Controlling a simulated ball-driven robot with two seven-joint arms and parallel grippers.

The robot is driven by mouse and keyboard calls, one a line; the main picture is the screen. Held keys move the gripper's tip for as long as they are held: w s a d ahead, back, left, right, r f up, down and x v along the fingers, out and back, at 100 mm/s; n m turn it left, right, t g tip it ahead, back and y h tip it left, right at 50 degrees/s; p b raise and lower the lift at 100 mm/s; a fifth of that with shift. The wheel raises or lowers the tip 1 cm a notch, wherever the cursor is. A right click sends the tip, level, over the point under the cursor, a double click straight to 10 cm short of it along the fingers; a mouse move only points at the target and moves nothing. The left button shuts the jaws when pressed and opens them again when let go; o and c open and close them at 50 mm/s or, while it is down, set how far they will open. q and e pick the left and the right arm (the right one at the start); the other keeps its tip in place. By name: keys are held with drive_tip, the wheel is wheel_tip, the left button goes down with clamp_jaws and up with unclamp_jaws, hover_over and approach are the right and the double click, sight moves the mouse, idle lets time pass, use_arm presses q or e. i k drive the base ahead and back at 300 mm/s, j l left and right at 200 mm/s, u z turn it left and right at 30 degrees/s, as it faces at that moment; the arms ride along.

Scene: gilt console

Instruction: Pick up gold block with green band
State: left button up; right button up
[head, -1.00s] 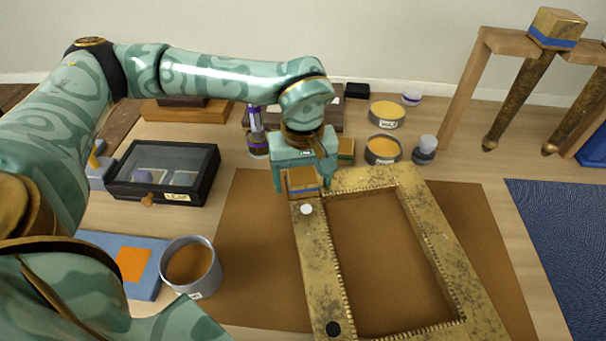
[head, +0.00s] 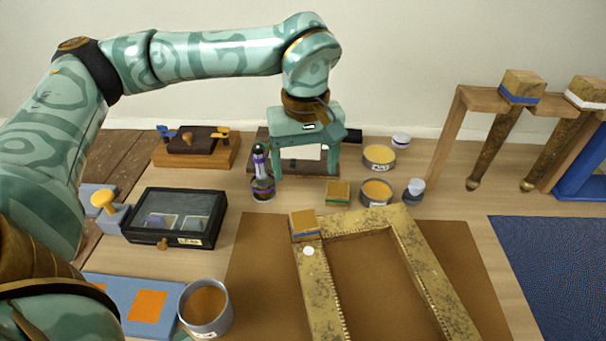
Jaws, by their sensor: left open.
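The gold block with green band (head: 338,194) sits on the wooden bench behind the gilt frame's far left corner, just left of a tin of gold. Its top is gold and the green band runs along its lower side. My left gripper (head: 303,172) is open and empty, fingers pointing down. In the picture it is above and left of the block, apart from it. Its height over the bench is hard to judge. My right gripper is not in view.
A gold block with blue band (head: 304,224) sits on the corner of the gilt frame (head: 322,290). A purple-banded bottle (head: 262,178) stands left of the gripper. Tins (head: 377,192) and a grey-capped jar (head: 413,191) stand right of the green-banded block.

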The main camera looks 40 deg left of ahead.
sight(337, 194)
drive_tip(key=k+l, duration=0.15)
drive_tip(key=l, duration=0.2)
drive_tip(key=k+l, duration=0.2)
drive_tip(key=l, duration=0.2)
drive_tip(key=k+l, duration=0.15)
drive_tip(key=l, duration=0.2)
drive_tip(key=k+l, duration=0.2)
drive_tip(key=l, duration=0.15)
drive_tip(key=k+l, duration=0.15)
drive_tip(key=l, duration=0.25)
